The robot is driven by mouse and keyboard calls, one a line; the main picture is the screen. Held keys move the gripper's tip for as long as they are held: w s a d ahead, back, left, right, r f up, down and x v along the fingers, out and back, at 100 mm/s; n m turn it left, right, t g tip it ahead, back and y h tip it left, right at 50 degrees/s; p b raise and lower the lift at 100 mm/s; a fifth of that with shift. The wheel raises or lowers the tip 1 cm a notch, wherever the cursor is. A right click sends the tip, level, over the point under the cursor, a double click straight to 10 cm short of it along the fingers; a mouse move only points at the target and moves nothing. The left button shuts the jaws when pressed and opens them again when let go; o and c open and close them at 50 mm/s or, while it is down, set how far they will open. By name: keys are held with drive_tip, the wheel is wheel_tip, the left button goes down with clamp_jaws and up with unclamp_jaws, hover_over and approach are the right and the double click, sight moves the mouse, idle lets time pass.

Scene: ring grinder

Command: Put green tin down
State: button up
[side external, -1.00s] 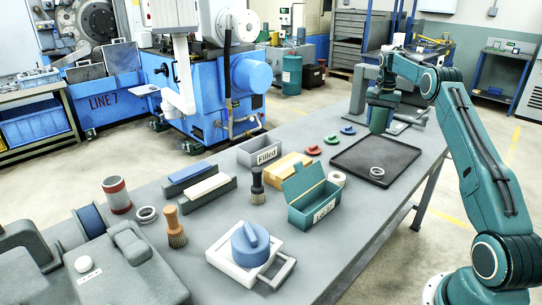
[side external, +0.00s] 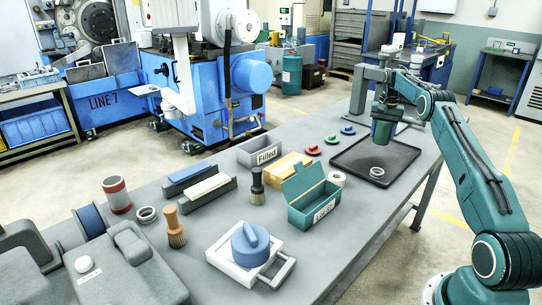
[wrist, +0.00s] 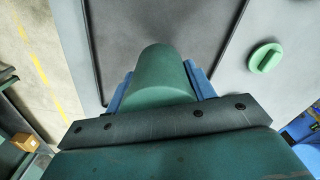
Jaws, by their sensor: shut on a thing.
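The green tin (side external: 382,131) is upright in my gripper (side external: 384,116), over the far part of the black tray (side external: 402,164). In the wrist view the tin (wrist: 160,72) sits between the blue fingers of my gripper (wrist: 160,88), with the dark tray surface (wrist: 190,30) around it. My gripper is shut on the tin. I cannot tell whether the tin's base touches the tray.
A metal ring (side external: 377,171) lies in the tray's near part. Red (side external: 313,150), green (side external: 331,139) and blue (side external: 348,130) lids lie left of the tray.

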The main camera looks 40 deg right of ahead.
sight(380, 144)
drive_tip(key=shift+f, duration=2.75)
drive_tip(key=shift+f, duration=0.2)
drive_tip(key=o, duration=1.1)
drive_tip(key=shift+r, duration=0.15)
drive_tip(key=shift+r, duration=3.8)
